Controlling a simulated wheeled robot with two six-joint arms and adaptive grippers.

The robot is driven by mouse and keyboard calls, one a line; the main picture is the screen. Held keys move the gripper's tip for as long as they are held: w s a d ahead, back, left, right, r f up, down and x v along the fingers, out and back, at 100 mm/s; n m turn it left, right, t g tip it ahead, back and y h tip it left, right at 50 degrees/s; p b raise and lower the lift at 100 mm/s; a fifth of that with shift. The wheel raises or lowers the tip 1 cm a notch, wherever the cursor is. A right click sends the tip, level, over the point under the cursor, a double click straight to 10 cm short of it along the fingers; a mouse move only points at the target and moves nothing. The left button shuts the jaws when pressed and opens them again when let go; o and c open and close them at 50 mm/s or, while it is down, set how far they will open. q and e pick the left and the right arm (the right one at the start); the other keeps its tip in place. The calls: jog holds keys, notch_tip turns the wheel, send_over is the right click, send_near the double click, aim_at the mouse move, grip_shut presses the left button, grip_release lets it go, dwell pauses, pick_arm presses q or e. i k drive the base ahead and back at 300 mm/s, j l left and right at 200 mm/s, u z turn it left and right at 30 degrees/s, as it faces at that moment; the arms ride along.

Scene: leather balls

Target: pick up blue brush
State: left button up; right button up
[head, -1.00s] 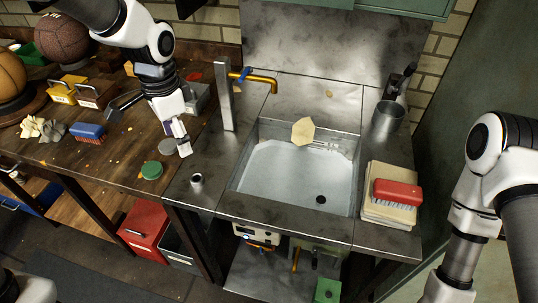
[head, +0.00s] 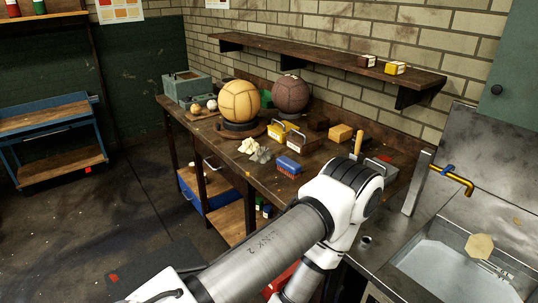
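The blue brush (head: 288,165) lies on the wooden workbench (head: 232,157) in the head view, near its front edge. It has a blue back and reddish bristles. My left arm crosses the lower middle of the view, with its elbow just right of the brush and its forearm running down out of frame. My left gripper does not show, and neither does my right arm or gripper. Nothing is seen touching the brush.
Crumpled cloths (head: 259,153) lie left of the brush. Behind it stand a yellow box (head: 276,133), a tan ball (head: 240,100) and a brown ball (head: 291,93). A metal sink (head: 455,272) is at the right. Open floor lies at the left.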

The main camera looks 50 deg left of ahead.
aim_at(291, 169)
jog(key=l+u, duration=0.15)
jog(key=u, duration=0.25)
jog(key=i+l+u, duration=0.1)
jog(key=u, duration=0.35)
jog(key=l+u, duration=0.2)
jog(key=u, duration=0.2)
jog(key=l+u, duration=0.15)
jog(key=u, duration=0.3)
